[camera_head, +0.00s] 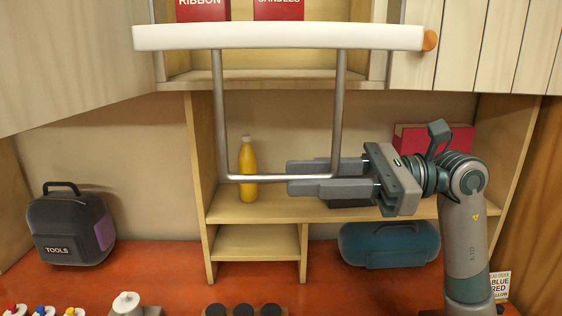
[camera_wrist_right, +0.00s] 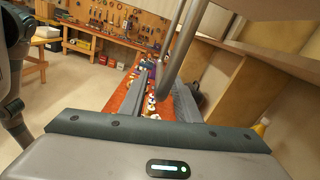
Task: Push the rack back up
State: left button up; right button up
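My right gripper (camera_head: 290,177) reaches in from the right. My left gripper is not in view.
A yellow bottle (camera_head: 248,172) stands on the wooden shelf (camera_head: 300,212) behind the handle. Below, the red counter (camera_head: 180,275) holds a tool bag (camera_head: 70,225), a teal case (camera_head: 390,245) and small items. The open cabinet door (camera_head: 65,60) is at upper left.

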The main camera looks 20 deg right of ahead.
aim_at(281, 178)
jog(key=shift+p+x, duration=0.7)
jog(key=shift+x, duration=1.4)
grip_shut()
